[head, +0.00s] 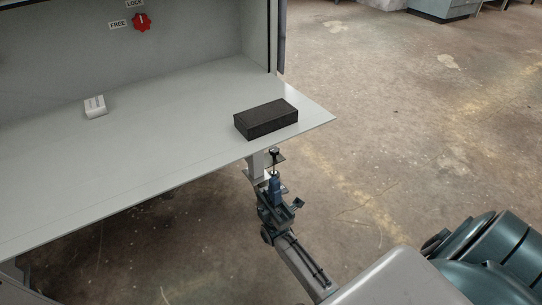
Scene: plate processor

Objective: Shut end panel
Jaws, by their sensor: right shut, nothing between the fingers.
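The grey plate processor (185,45) stands at the upper left, with a flat grey bed (150,135) running out to a corner at the right. No part in view is clearly the end panel; a dark upright edge (282,38) at the right end of the housing may belong to it, but I cannot tell. My right gripper (274,158) is shut and empty, just below and in front of the bed's front edge, near a grey bracket or leg. Whether it touches anything is unclear. My left gripper is out of view.
A black block (266,119) lies on the bed near its right end. A small white block (95,106) sits further left. A red knob (141,22) is on the back wall between LOCK and FREE labels. The concrete floor (420,120) at the right is clear.

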